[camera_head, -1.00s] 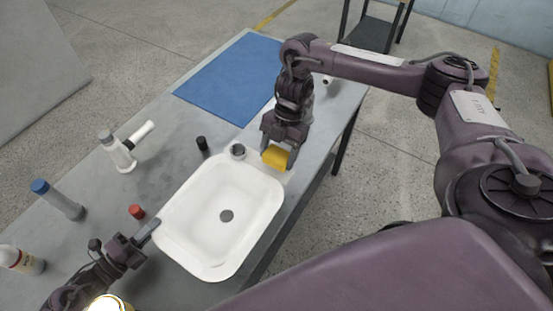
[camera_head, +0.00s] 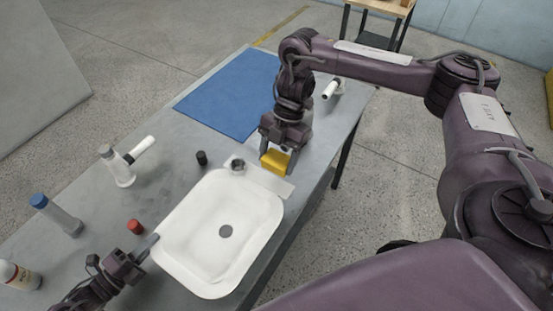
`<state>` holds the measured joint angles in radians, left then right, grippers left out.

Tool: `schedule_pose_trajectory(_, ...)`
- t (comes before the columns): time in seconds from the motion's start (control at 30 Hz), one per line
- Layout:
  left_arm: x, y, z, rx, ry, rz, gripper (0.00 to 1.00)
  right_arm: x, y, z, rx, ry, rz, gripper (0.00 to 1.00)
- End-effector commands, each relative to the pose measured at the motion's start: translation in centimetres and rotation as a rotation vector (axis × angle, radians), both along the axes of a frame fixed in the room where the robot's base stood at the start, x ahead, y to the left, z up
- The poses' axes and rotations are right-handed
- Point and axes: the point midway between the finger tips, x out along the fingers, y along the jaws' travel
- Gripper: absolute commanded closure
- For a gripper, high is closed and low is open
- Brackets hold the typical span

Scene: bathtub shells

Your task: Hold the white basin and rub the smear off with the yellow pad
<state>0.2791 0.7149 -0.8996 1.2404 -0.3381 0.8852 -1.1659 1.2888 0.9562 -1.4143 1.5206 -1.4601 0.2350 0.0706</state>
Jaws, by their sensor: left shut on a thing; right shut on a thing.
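The white basin (camera_head: 194,235) lies on the grey table, with a round dark drain in its floor. My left gripper (camera_head: 150,245) is shut on the basin's left rim. The yellow pad (camera_head: 275,160) is held in my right gripper (camera_head: 276,152), just beyond the basin's far right corner. The pad looks a little above the table, but I cannot tell its exact height. No smear can be made out on the basin from here.
A small metal cup (camera_head: 238,167) stands by the basin's far rim, near a black cap (camera_head: 202,158). A red cap (camera_head: 135,226), a blue-capped bottle (camera_head: 58,215), a white-handled bottle (camera_head: 120,168) and another bottle (camera_head: 18,275) stand left. A blue mat (camera_head: 232,95) covers the far table.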

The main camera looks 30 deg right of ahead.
Motion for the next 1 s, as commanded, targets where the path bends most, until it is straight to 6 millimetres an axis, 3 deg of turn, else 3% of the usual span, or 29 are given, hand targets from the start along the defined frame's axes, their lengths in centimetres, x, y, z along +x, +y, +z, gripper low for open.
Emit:
schedule_pose_trajectory(0.1,0.0,0.0,-0.1,0.002,0.002,0.0,1.0,0.0,0.0,0.0,0.0,0.0,0.0,0.55)
schedule_pose_trajectory(0.33,0.0,0.0,-0.1,0.002,0.002,0.0,0.69,0.0,0.0,0.0,0.0,0.0,0.0,0.55)
schedule_pose_trajectory(0.67,-0.2,0.5,-0.1,0.002,0.001,0.001,0.69,0.0,0.0,0.0,0.0,0.0,0.0,0.55)
schedule_pose_trajectory(0.77,-0.6,1.6,-0.1,0.004,0.001,0.001,0.69,0.0,0.0,0.0,0.0,0.0,0.0,0.55)
schedule_pose_trajectory(1.0,-2.4,6.4,-0.1,0.005,0.003,0.002,0.69,0.0,0.0,0.0,0.0,0.0,0.0,0.55)
